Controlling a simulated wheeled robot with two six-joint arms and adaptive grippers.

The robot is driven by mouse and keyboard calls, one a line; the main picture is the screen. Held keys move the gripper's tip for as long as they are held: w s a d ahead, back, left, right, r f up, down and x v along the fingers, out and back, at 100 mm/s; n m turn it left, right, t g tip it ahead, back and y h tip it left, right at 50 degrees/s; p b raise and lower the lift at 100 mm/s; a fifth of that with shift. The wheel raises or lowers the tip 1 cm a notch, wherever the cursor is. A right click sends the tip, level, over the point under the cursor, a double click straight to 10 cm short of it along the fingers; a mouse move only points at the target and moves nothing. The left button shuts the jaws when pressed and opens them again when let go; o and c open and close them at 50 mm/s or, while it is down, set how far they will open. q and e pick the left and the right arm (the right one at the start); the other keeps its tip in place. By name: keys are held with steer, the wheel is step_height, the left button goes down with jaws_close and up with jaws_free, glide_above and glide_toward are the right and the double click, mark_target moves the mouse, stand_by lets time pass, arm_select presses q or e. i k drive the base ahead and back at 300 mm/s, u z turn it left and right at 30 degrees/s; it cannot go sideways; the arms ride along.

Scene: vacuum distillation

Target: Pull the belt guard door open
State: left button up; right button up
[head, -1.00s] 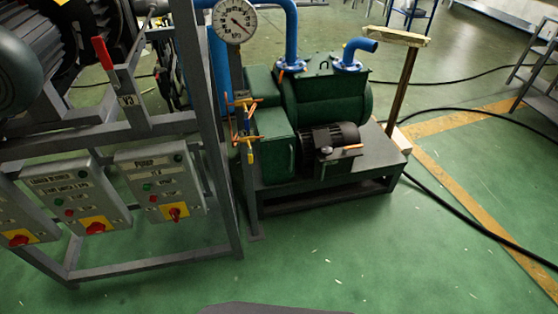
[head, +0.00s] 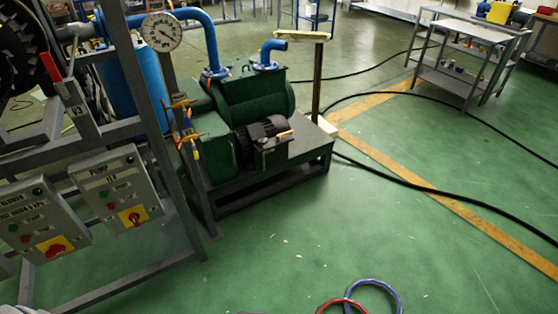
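The green pump (head: 256,100) stands on a dark metal base frame (head: 268,185), to the right of the grey control rack. A green box-shaped housing (head: 214,150) on the pump's near left side looks like the belt guard, and its front face appears closed. The rack post and orange-handled valves partly cover its left side. A dark motor (head: 264,136) sits to the right of the housing. Neither of my grippers is in view.
The grey rack carries control boxes (head: 118,188) and a gauge (head: 161,32). A post with a board (head: 318,75) stands behind the base. Red and blue rings (head: 372,286) lie on the floor, and black hoses (head: 450,193) run right. Floor before the pump is clear.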

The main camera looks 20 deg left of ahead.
mark_target(221, 156)
steer(key=z, duration=0.25)
steer(key=i, duration=2.45)
steer(key=u, duration=1.4)
steer(key=i, duration=0.85)
steer(key=u, duration=1)
steer(key=i, duration=0.25)
steer(key=u, duration=0.2)
